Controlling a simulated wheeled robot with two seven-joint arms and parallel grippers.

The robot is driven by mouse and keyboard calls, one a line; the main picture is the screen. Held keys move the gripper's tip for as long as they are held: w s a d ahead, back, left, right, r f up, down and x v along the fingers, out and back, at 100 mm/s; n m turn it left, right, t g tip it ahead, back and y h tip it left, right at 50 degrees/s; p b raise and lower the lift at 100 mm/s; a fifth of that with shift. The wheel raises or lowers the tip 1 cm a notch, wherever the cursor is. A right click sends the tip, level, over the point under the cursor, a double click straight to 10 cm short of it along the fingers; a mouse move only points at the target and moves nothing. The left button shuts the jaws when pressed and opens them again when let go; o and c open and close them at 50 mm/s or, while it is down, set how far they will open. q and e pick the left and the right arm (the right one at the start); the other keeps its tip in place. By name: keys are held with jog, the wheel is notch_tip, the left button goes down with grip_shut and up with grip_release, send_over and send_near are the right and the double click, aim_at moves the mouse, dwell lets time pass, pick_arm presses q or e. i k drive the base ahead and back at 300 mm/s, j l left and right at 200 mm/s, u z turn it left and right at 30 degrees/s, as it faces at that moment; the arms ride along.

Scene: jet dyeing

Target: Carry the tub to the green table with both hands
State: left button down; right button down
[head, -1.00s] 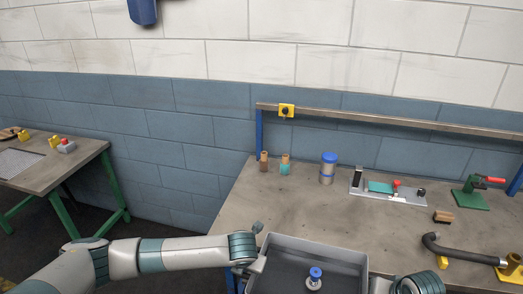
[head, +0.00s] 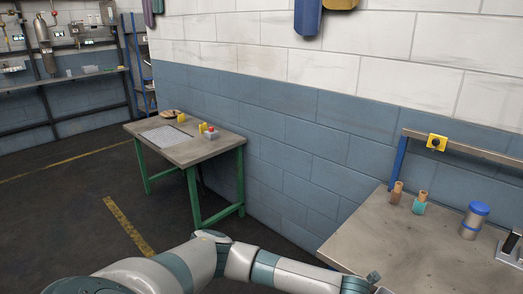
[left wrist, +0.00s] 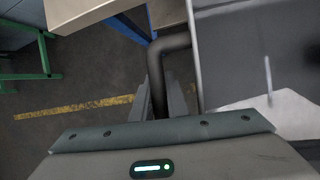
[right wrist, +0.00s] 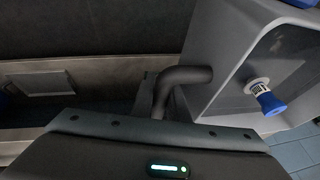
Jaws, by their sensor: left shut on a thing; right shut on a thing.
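The grey tub (left wrist: 245,50) is out of the head view and shows in both wrist views. My left gripper (left wrist: 165,100) is shut on the tub's dark bent handle (left wrist: 168,50). My right gripper (right wrist: 157,95) is shut on the other dark handle (right wrist: 188,76), beside the tub's wall (right wrist: 213,60). The green table (head: 205,150), with a worn top and green legs, stands against the wall left of centre in the head view, apart from the tub.
The workbench (head: 400,245) at right holds two small bottles (head: 407,200) and a blue-lidded jar (head: 474,220). A grey mesh plate (head: 165,135) and a red-button box (head: 211,133) lie on the green table. The floor (head: 80,225) left of it is open, with yellow lines.

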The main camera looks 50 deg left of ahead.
aim_at(167, 135)
jog(key=j+u, duration=0.1)
jog(key=j, duration=7.9)
jog(key=k, duration=0.05)
